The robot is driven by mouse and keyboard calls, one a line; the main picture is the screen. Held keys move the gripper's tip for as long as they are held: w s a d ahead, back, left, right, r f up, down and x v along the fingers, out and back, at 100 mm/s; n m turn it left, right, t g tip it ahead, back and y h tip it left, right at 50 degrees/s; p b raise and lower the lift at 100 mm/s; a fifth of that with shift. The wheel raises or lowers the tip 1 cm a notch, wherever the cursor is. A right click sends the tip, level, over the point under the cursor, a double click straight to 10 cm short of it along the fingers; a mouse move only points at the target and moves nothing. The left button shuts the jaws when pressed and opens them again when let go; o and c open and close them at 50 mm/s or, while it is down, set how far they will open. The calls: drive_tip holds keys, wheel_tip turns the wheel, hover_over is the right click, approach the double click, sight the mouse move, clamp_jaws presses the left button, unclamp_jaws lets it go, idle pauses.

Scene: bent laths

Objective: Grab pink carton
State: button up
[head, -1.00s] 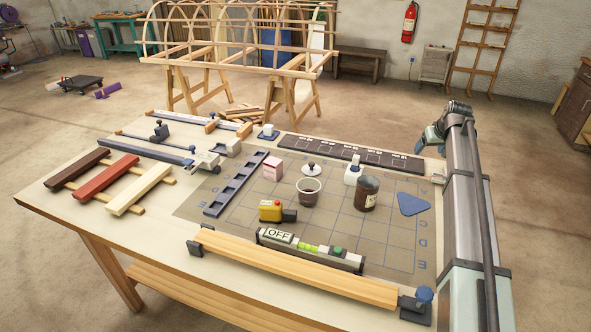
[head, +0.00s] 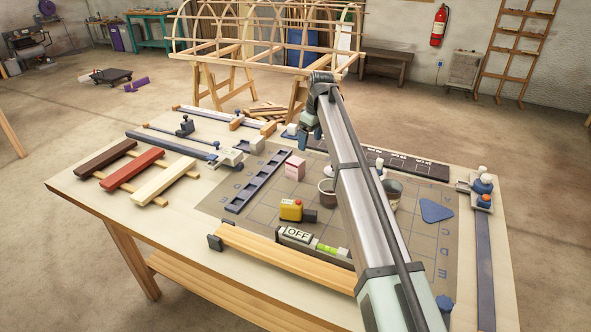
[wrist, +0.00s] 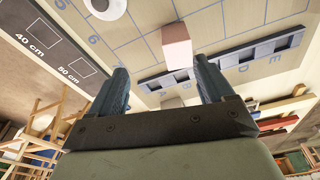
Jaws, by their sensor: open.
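The pink carton (head: 294,167) is a small upright box with a pale top. It stands on the grey gridded mat (head: 265,205), just right of the long blue slotted tray. In the wrist view the carton (wrist: 177,46) shows past my fingertips, towards the right finger, and nothing touches it. My gripper (wrist: 162,76) is open and empty, its two dark fingers spread. In the head view my gripper (head: 307,136) hangs above the table behind the carton and a little to its right.
The blue slotted tray (head: 258,179) lies close to the carton's left. A dark marked strip (head: 420,168) runs along the mat's back.

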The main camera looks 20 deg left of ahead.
sight(297, 161)
drive_tip(key=shift+s+a+r+n, duration=0.1)
drive_tip(key=shift+s+a+n, duration=0.05)
drive_tip(key=shift+s+a, duration=0.4)
drive_tip(key=shift+s+a+n, duration=0.15)
drive_tip(key=shift+s+a, duration=0.15)
drive_tip(key=shift+a, duration=0.4)
drive_tip(key=shift+s+a, duration=0.15)
drive_tip(key=f, duration=0.5)
drive_tip(key=a+f, duration=0.1)
drive_tip(key=f, duration=0.2)
drive_tip(key=shift+w+a+f, duration=0.1)
drive_tip(key=shift+a+f, duration=0.1)
drive_tip(key=shift+f, duration=0.75)
drive_tip(key=shift+w+a+f, duration=0.1)
drive_tip(key=shift+a+f, duration=0.15)
drive_tip(key=shift+f, duration=0.65)
drive_tip(key=shift+w+a+f, duration=0.1)
drive_tip(key=shift+a+f, duration=0.1)
drive_tip(key=shift+f, duration=0.75)
drive_tip(key=c, duration=1)
drive_tip(key=shift+r, duration=0.1)
drive_tip(key=shift+c, duration=0.2)
